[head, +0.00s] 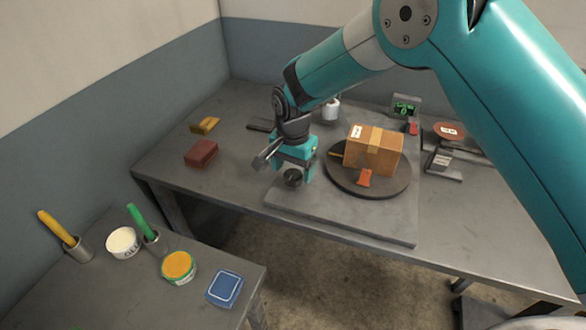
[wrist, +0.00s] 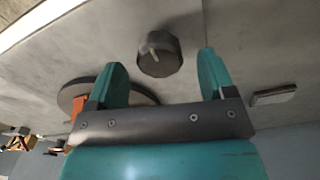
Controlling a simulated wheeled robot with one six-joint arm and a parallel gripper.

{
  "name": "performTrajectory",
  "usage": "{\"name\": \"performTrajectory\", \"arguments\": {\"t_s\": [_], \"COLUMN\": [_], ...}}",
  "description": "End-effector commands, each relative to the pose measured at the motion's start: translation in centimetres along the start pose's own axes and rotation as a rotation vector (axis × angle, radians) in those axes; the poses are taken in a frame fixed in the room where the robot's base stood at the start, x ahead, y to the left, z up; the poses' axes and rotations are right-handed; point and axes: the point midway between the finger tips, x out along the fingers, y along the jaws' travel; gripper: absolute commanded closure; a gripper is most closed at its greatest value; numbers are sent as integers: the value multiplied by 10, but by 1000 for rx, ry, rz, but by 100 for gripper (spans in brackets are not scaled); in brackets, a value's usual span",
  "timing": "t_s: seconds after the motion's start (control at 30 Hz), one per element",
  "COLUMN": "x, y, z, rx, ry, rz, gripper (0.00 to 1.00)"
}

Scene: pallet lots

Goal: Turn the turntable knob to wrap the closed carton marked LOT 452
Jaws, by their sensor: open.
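The closed brown carton (head: 362,158) sits on the dark round turntable (head: 340,184), which is on a grey base plate (head: 340,220). Its small white label is too small to read. The dark round knob (head: 292,178) stands on the plate left of the turntable. In the wrist view the knob (wrist: 168,64) shows a pale pointer mark on it. My gripper (head: 293,172) is open and empty at the knob. In the wrist view its fingertips (wrist: 161,62) are apart, one to each side of the knob; I cannot tell whether they reach down around it.
An orange piece (head: 364,178) is at the turntable's front edge. A red block (head: 201,153) and a yellow block (head: 206,125) lie on the left of the bench. A white bottle (head: 331,110) and a green-lit display (head: 404,107) stand behind. A low side table (head: 205,255) holds tubs and cups.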

Motion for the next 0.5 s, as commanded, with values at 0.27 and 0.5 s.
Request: {"name": "performTrajectory", "arguments": {"t_s": [0.27, 0.5], "x": [17, 17], "y": [0, 0], "z": [0, 0], "rx": [0, 0], "ry": [1, 1], "rz": [-2, -2], "gripper": [24, 29]}}
